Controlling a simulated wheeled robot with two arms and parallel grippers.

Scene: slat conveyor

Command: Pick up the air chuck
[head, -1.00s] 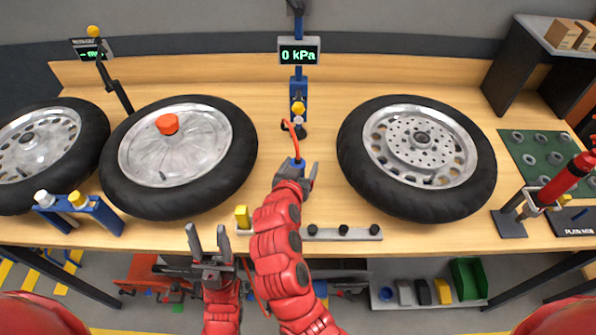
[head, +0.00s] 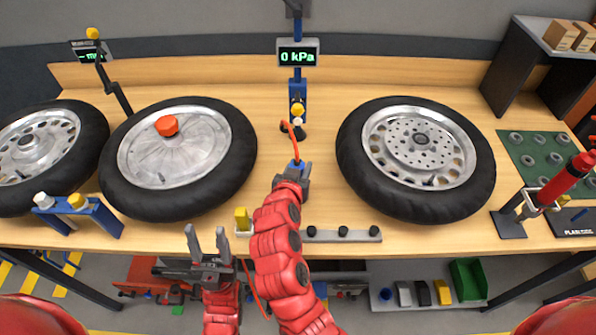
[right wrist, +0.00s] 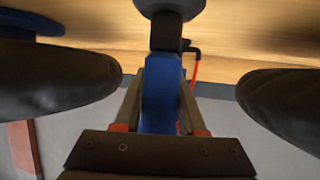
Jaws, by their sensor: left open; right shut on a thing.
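The air chuck (head: 298,165) is a small blue piece at the end of a red hose, low over the middle of the bench between two wheels. My right gripper (head: 293,175) is shut on it. In the right wrist view the chuck's blue body (right wrist: 161,92) stands between the two fingers, with a dark neck and a round dark end beyond it. Whether it touches the bench is not clear. My left gripper (head: 207,240) is open and empty in front of the bench's front edge.
A wheel with an orange cap (head: 167,126) lies left, and a wheel with a brake disc (head: 421,140) lies right. The blue gauge post (head: 298,88), its display reading 0 kPa, stands behind the chuck. A grey strip with black knobs (head: 343,234) lies along the front edge.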

